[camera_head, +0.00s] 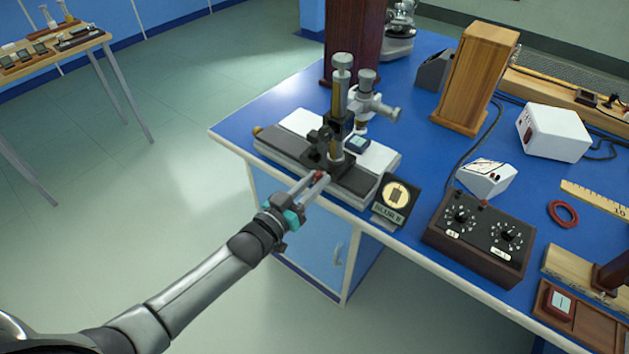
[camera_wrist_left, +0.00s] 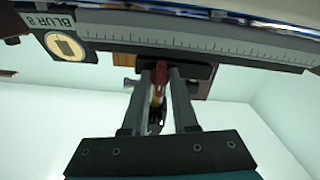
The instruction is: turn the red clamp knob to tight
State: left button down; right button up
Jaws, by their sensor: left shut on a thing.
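The red clamp knob (camera_head: 319,175) is small and sits on the front of the travelling microscope (camera_head: 337,120), low on its carriage. My left gripper (camera_head: 316,181) reaches in from the front left, and its fingers are closed on the knob. In the left wrist view the red knob (camera_wrist_left: 160,82) shows between the two fingers of the gripper (camera_wrist_left: 162,90). The fingers hide part of the knob, and its turned position cannot be read. My right gripper is in neither view.
The "BLUR 8" card (camera_head: 394,200) stands just right of the microscope base, near the bench edge. A dark box with two dials (camera_head: 481,238) is further right. A wooden block (camera_head: 475,75) stands behind. Open floor (camera_head: 190,150) lies left of the bench.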

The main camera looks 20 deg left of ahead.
pick_arm(q)
jog(key=shift+m, duration=0.3)
jog(key=m+p, duration=0.1)
jog(key=m, duration=0.2)
jog(key=shift+m, duration=0.3)
jog(key=shift+f+m+b, duration=0.1)
jog(key=shift+m+b, duration=0.35)
jog(key=shift+m, duration=6.35)
jog(key=c, duration=0.7)
grip_release()
